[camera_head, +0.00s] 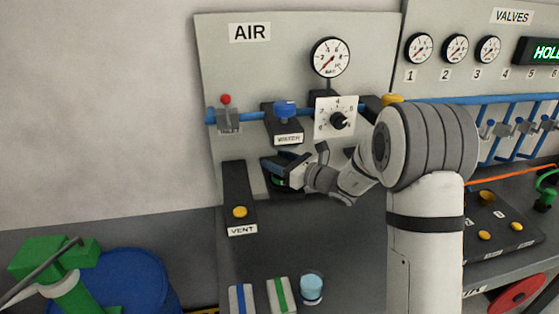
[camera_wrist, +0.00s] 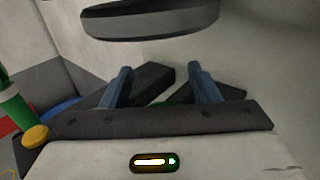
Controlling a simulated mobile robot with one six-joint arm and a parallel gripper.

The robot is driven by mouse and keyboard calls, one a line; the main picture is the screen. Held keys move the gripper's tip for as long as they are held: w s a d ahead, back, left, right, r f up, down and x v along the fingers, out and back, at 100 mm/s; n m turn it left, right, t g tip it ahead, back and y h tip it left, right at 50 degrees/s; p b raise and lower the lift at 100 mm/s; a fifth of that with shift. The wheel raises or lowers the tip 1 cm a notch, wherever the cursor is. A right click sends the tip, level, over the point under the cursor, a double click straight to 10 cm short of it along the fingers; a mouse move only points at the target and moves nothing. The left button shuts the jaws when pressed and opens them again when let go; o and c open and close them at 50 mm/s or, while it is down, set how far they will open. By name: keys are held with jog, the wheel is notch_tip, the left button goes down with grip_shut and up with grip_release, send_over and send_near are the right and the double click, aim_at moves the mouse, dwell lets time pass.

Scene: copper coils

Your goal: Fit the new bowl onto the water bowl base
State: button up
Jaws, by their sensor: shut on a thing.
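The water bowl base, a dark block labelled WATER (camera_head: 286,122) with a blue knob on top, hangs on the blue pipe of the AIR panel. My gripper (camera_head: 283,166) is just below it, near the panel. Its two fingers also show in the wrist view (camera_wrist: 160,85), standing apart. That bowl is mostly hidden; a dark thing with some green (camera_head: 279,182) shows under the jaws. A dark round part (camera_wrist: 150,20) lies beyond the fingertips in the wrist view, apart from them; I cannot tell what it belongs to.
A dark VENT strip (camera_head: 237,190) with a yellow button stands left of my gripper. A clear cup with blue (camera_head: 312,288) and two striped boxes (camera_head: 261,298) stand on the counter below. A gauge (camera_head: 331,57) and a dial plate (camera_head: 337,117) are close on the right.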

jog(key=shift+f, duration=0.25)
jog(key=shift+f, duration=0.1)
jog(key=shift+f+b, duration=0.15)
jog(key=shift+b, duration=0.15)
jog(key=o, duration=1.1)
